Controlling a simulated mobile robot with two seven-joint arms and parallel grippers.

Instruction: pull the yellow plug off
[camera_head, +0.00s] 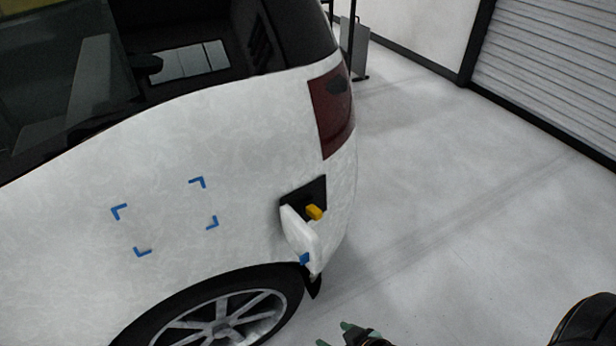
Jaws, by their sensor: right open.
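The yellow plug (314,212) is a small block. It sits in a dark square recess (313,192) in the white car's rear side, below the red tail light. A white flap (302,237) with a blue mark hangs open at the recess, left of and below the plug. My right gripper (335,334) shows at the bottom edge, with two greenish fingertips apart. It is open and empty, below the plug and away from it. Most of the right arm is cut off by the frame. My left gripper is not in view.
The white car (80,245) fills the left side, with a rear wheel (222,325) below the recess. Blue corner marks (198,182) are on its panel. The grey floor (450,200) to the right is clear. A roller door (560,60) stands at the back right.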

